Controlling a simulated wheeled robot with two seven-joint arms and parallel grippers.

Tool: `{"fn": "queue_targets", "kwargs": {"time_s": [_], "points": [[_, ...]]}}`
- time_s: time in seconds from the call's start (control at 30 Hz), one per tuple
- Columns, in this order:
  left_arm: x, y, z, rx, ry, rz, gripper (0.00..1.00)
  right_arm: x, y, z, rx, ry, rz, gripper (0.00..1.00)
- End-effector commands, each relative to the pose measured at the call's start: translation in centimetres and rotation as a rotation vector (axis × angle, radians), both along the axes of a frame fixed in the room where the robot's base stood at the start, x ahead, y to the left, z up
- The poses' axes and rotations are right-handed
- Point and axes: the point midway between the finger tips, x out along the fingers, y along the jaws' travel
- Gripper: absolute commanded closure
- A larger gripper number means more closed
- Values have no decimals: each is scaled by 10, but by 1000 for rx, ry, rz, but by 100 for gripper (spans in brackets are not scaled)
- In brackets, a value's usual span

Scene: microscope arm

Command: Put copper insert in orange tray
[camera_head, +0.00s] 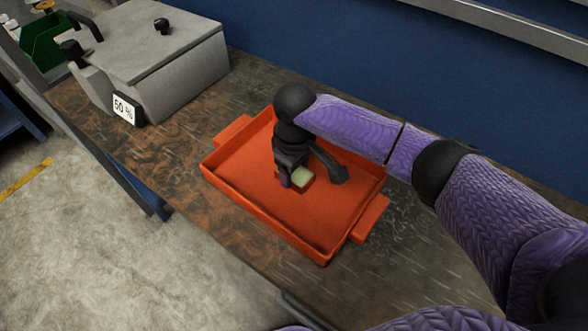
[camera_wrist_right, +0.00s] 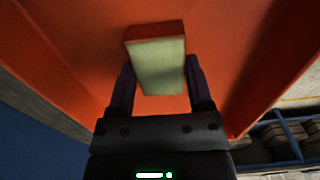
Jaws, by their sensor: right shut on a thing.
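The copper insert (camera_head: 301,178) is a small block with a pale greenish face and a copper-brown side. In the right wrist view the insert (camera_wrist_right: 157,62) is between the two dark fingers. My right gripper (camera_head: 293,176) is shut on it, pointing down inside the outline of the orange tray (camera_head: 240,186). The tray's floor also fills much of the right wrist view (camera_wrist_right: 70,60). I cannot tell whether the insert touches the tray floor. My left gripper is not in view.
A grey machine (camera_head: 160,60) with black knobs and a "50 %" label stands on the workbench (camera_head: 110,130) at the left. A green bin (camera_head: 42,42) is beyond it. A blue wall runs behind. The rest of the tray looks empty.

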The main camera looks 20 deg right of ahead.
Motion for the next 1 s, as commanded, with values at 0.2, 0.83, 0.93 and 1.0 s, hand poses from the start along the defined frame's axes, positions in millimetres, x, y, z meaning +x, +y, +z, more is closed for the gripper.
{"fn": "queue_targets", "kwargs": {"time_s": [0.2,0.83,0.93,1.0], "points": [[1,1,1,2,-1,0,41,0,0,0,1,-2,0,100],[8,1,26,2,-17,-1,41,1,0,54,2,-7,1,0],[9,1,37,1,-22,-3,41,1,0,82,2,-5,0,0],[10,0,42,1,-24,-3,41,1,1,99,2,-5,0,0]]}}
